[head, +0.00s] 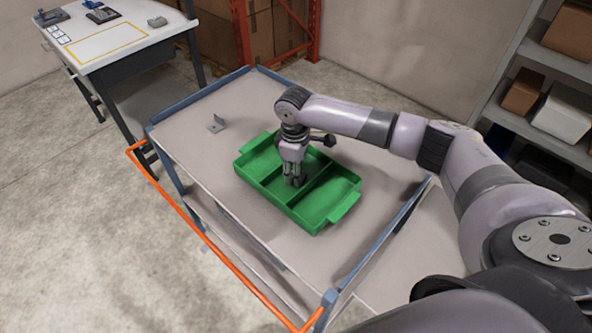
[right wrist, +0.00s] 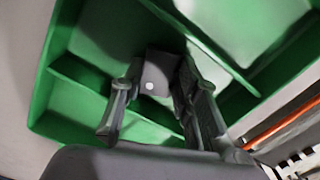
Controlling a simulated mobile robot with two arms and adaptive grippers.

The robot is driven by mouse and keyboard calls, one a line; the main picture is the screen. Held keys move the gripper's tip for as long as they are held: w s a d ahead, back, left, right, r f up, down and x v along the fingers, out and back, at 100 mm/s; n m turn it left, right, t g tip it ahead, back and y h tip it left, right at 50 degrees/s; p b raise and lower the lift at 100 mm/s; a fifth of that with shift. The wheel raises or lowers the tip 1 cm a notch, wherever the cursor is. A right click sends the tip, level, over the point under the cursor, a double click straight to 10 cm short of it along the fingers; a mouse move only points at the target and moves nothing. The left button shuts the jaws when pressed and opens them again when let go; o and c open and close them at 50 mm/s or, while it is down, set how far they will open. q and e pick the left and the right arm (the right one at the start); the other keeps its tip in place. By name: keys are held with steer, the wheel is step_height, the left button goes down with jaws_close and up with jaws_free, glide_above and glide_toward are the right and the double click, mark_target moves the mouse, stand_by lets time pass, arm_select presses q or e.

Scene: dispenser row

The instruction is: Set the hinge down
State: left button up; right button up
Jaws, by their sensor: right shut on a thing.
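My right gripper (head: 296,181) points down into the middle part of the green divided tray (head: 325,220) on the cart. In the right wrist view the two fingers (right wrist: 160,105) are shut on the hinge (right wrist: 160,66), a dark grey part with a pale round spot. Its lower part is hidden by the fingers, and I cannot tell whether it touches the tray floor. In the head view the hinge is hidden by the gripper. The tray also shows in the right wrist view (right wrist: 65,48), with dividers around the hinge. My left gripper is not in view.
A grey L-shaped bracket (head: 217,123) stands on the cart top (head: 185,135) left of the tray. The cart has raised blue edges and an orange handle (head: 215,245). A white table (head: 105,42) with small parts stands at back left; shelves (head: 545,135) stand at right.

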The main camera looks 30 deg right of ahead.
steer(key=o, duration=1.1)
steer(key=shift+f, duration=0.15)
steer(key=shift+o, duration=0.2)
step_height(320, 180, up, 12)
steer(key=b, duration=0.2)
steer(key=shift+r+b, duration=0.2)
steer(key=shift+b, duration=0.2)
steer(key=shift+w+a, duration=0.1)
